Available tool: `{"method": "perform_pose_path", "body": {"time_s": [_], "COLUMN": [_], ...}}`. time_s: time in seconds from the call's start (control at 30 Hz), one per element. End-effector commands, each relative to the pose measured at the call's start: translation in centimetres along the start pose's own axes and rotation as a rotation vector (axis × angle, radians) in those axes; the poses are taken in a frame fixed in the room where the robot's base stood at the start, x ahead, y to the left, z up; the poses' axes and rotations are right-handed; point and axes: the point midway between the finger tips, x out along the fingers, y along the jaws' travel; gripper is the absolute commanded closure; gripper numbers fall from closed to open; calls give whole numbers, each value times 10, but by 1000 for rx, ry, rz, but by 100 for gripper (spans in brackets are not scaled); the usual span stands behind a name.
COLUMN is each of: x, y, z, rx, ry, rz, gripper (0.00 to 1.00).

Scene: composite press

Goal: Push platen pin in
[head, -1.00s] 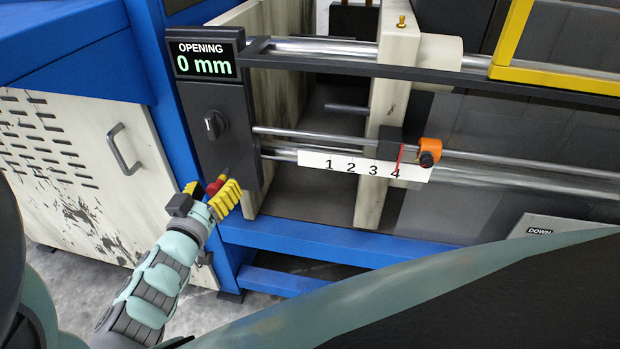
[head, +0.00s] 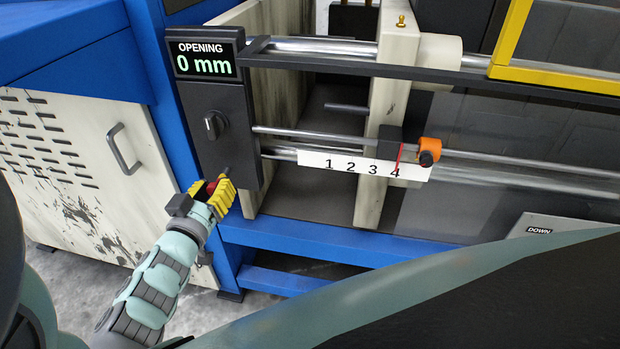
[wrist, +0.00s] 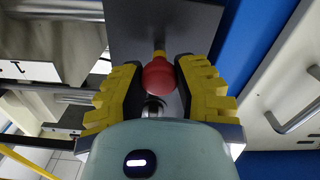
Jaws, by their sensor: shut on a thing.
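A red ball knob (wrist: 158,75) on a brass-coloured stem stands out from the lower part of the dark control panel (head: 217,135); I take it to be the platen pin's head. My gripper (head: 212,190) is shut on this red knob, with one yellow ribbed finger on each side. In the head view the knob (head: 211,186) is mostly hidden by the fingers. How deep the pin sits cannot be told.
The display (head: 203,60) reads OPENING 0 mm. A dark rotary knob (head: 214,125) sits above my gripper. A scale strip (head: 350,166) has a red pointer near 4, beside an orange clamp (head: 429,150). A blue frame beam (head: 330,243) runs below; a cabinet handle (head: 124,147) is left.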

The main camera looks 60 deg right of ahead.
Motion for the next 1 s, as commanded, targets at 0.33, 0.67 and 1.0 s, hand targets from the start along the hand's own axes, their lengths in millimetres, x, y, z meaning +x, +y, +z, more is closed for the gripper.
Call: {"method": "perform_pose_path", "body": {"time_s": [0.33,0.67,1.0], "x": [33,35,35], "y": [1,2,1], "z": [-1,-1,0], "rx": [-1,0,0], "ry": [1,2,1], "rz": [1,3,1], "gripper": [100,67,37]}}
